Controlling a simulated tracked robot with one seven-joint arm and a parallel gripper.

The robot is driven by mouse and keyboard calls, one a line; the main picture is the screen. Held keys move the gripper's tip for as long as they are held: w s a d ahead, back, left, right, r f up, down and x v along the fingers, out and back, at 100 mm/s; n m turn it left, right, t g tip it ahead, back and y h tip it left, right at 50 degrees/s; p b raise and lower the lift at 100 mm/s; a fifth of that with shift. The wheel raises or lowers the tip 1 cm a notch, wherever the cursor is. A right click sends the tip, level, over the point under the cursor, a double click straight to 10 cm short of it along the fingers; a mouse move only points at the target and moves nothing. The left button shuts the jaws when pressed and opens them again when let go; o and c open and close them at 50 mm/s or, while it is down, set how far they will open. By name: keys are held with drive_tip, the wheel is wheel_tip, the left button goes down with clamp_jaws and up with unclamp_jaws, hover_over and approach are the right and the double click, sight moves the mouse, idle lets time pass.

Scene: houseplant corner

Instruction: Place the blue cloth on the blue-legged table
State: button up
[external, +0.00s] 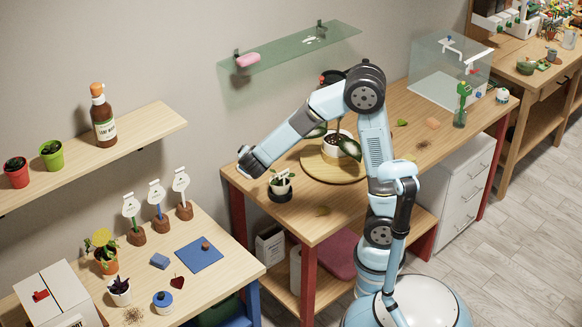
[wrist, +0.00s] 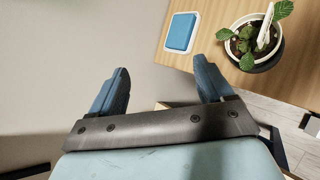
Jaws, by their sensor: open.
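In the wrist view a blue square with a pale rim (wrist: 181,32), which looks like the folded blue cloth, lies on the wooden tabletop near its edge, left of a potted plant. I cannot make it out in the external view, where my gripper (external: 246,164) covers that corner of the red-legged table (external: 300,217). My gripper is open and empty; its fingers (wrist: 160,67) are apart, with the blue square beyond them. The blue-legged table (external: 228,263) stands at lower left, one blue leg showing at its right.
A small potted plant (external: 281,183) stands close to my gripper. The blue-legged table holds a flat blue mat (external: 196,257) with a small brown piece, a blue block (external: 160,260), several pots and label stakes. A wall shelf (external: 140,135) hangs above it. Its front right is clear.

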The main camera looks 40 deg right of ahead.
drive_tip(key=s+d+r+m+g, duration=0.35)
drive_tip(key=s+d+m, duration=0.25)
drive_tip(key=d, duration=0.4)
drive_tip(key=s+d+r+m+y, duration=0.3)
drive_tip(key=s+m, duration=0.4)
drive_tip(key=s, duration=0.2)
drive_tip(key=s+d+r+m+y, duration=0.3)
drive_tip(key=s+d+m, duration=0.1)
drive_tip(key=s+m, duration=0.4)
drive_tip(key=shift+s+r, duration=0.25)
drive_tip(key=shift+s, duration=0.8)
